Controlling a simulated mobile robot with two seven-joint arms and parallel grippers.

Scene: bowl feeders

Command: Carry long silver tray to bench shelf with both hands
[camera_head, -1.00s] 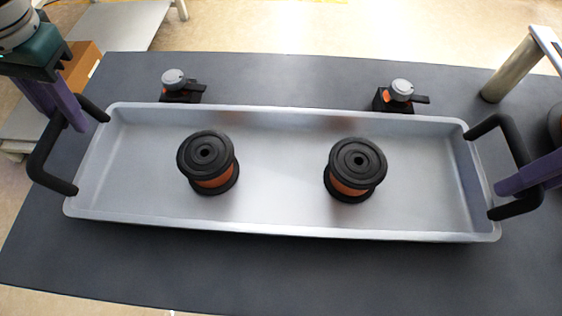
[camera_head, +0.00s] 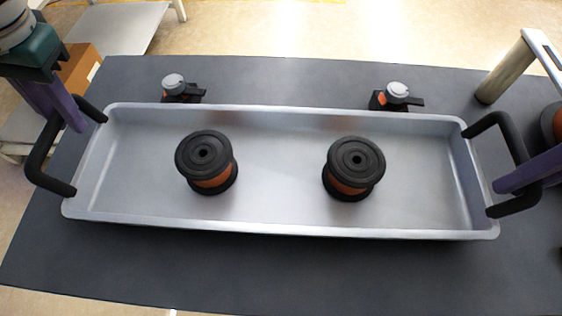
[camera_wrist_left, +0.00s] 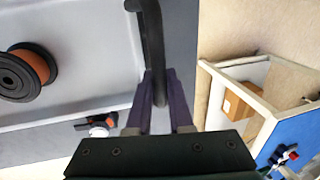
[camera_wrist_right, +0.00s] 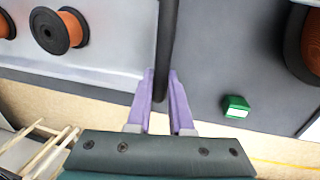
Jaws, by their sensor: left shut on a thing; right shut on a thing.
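The long silver tray (camera_head: 280,222) spans the middle of the head view above a dark grey table. Two black spools with orange windings, a left one (camera_head: 206,160) and a right one (camera_head: 354,167), stand upright in it. My left gripper (camera_head: 80,122) is shut on the black handle (camera_head: 38,165) at the tray's left end; the left wrist view shows the fingers around it (camera_wrist_left: 160,85). My right gripper (camera_head: 500,186) is shut on the black handle (camera_head: 512,135) at the right end. Whether the tray touches the table is hard to tell.
Two small black-and-orange devices with grey knobs, left (camera_head: 175,88) and right (camera_head: 396,95), stand behind the tray. A metal post (camera_head: 505,70) stands at the back right. A large orange spool shows at the right in the right wrist view (camera_wrist_right: 308,45). A cardboard box (camera_head: 80,68) lies beyond the left edge.

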